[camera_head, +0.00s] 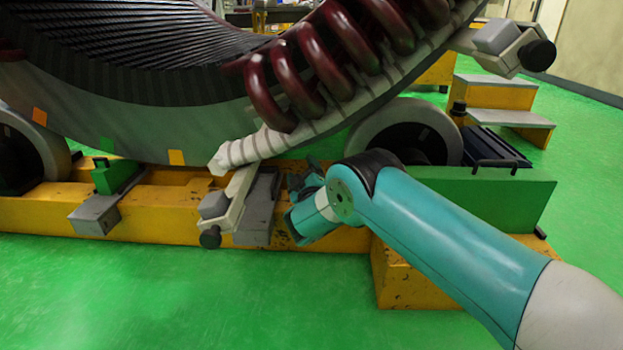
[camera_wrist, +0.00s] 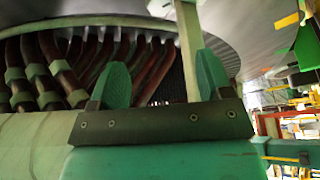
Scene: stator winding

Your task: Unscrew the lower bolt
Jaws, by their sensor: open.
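The lower bolt, with a dark round knob-like head (camera_head: 210,237), sits at the lower end of a pale clamp bracket (camera_head: 236,196) with a grey block. The bracket hangs below the stator's lower rim, in front of the yellow base. My gripper (camera_head: 297,203) is to the right of the bracket, apart from the bolt. In the wrist view my gripper (camera_wrist: 160,75) is open, with its two green fingers apart and nothing held between them. A pale upright bar (camera_wrist: 188,45) shows beyond the fingers. I cannot make out the lower bolt in the wrist view.
A similar dark bolt (camera_head: 537,55) sits on the upper right bracket. Dark red coils (camera_head: 315,55) curve along the stator (camera_head: 130,100) above my gripper. The yellow base (camera_head: 140,215) lies close behind it. Green floor (camera_head: 180,300) is free in front.

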